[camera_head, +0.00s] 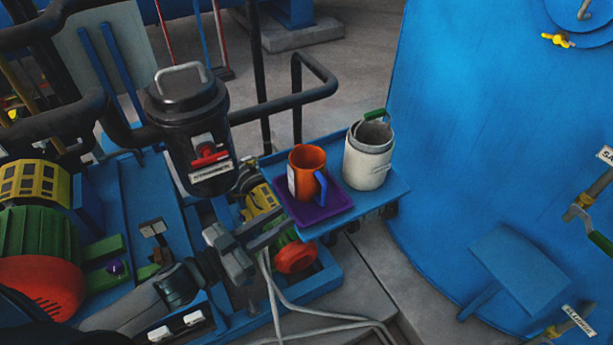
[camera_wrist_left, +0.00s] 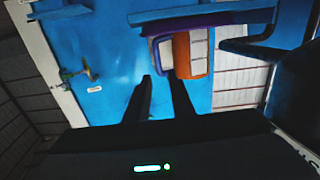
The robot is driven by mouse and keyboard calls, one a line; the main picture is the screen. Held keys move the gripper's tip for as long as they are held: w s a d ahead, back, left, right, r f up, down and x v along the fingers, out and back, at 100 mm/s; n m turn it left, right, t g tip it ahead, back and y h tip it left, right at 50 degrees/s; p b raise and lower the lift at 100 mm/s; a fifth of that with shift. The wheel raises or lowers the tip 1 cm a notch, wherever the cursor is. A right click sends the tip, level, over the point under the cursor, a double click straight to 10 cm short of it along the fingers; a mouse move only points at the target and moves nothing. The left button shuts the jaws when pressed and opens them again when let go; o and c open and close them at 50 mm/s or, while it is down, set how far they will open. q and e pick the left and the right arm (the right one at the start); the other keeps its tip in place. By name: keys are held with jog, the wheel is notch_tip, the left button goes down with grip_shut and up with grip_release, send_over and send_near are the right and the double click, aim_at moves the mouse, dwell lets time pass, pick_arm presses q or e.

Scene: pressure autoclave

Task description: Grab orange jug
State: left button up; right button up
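The orange jug (camera_head: 307,163) has a blue handle on its right and a pale label on its left. It stands upright on a purple tray (camera_head: 332,200) on a small blue shelf. My left gripper (camera_head: 270,228) is left of and nearer than the tray, with its fingers pointing toward the jug but apart from it. In the left wrist view, the jug (camera_wrist_left: 183,55) shows beyond the fingers (camera_wrist_left: 162,92), nearer the right one. The fingers are spread with nothing between them. My right gripper is not in view.
A white bucket (camera_head: 367,162) with a green handle stands right of the jug on the blue shelf (camera_head: 392,190). A black canister (camera_head: 190,125) stands to the left. Black rails (camera_head: 300,98) run behind, and a large blue vessel (camera_head: 480,130) fills the right.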

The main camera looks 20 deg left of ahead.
aim_at(312, 180)
pick_arm(q)
jog(key=shift+d, duration=0.15)
jog(key=shift+w, duration=0.15)
jog(key=p+x, duration=0.4)
jog(key=x, duration=0.7)
jog(key=shift+w+d+r, duration=0.1)
jog(key=shift+d+r, duration=0.05)
jog(key=shift+w+d, duration=0.2)
jog(key=shift+w, duration=0.05)
